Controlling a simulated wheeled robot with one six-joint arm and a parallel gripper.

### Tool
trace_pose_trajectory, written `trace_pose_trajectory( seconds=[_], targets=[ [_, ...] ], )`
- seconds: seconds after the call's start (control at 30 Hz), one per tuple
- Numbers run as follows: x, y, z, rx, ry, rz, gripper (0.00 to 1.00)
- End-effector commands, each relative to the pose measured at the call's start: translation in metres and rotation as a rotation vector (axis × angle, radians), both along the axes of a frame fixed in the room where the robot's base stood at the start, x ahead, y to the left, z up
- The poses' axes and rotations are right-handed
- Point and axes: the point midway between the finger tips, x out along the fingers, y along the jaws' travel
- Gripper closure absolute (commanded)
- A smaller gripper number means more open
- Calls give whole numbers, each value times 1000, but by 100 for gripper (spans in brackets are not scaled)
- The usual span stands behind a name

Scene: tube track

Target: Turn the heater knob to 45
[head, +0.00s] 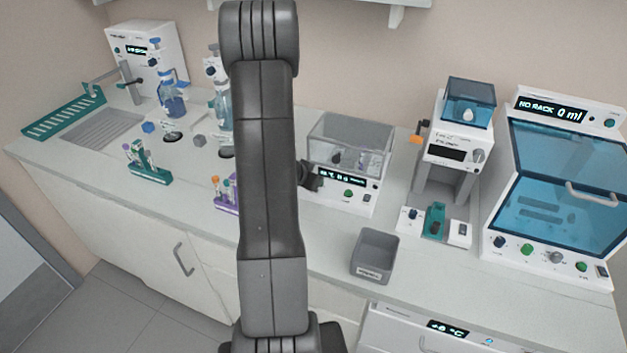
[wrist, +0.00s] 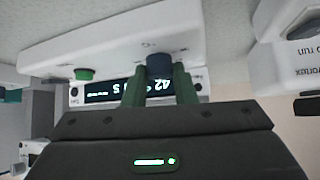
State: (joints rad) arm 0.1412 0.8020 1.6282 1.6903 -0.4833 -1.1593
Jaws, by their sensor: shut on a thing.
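The heater (head: 350,150) is a white box with a clear lidded chamber on the bench, right of my arm in the head view. Its front has a dark display and a green button (head: 348,193). In the wrist view the heater is upside down. Its dark blue knob (wrist: 158,62) sits between the green fingertips of my gripper (wrist: 158,75), which is shut on it. The display (wrist: 130,90) shows what looks like 42, inverted, with other characters I cannot make out fully. In the head view the knob and fingertips are hidden by my wrist.
A grey open bin (head: 376,256) stands on the bench in front and right of the heater. A dispensing device (head: 455,150) and a blue-windowed cabinet (head: 555,190) stand further right. Tube racks, including a teal one (head: 150,172), are on the left. A white vortex device (wrist: 290,65) is close by in the wrist view.

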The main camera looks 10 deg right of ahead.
Motion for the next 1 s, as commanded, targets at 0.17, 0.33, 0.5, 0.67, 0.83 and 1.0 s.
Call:
trace_pose_trajectory(
  seconds=[0.17, 0.33, 0.5, 0.67, 0.83, 1.0],
  targets=[
    [2, 0, 2, -2, -4, -4, 98],
    [2, 0, 2, -2, -4, -4, 98],
    [1, 0, 2, -1, -4, -4, 54],
    [1, 0, 1, 0, -1, -4, 54],
    [0, 1, 2, 0, -1, -4, 54],
    [-7, 9, 13, 0, -3, -4, 54]
  ],
)
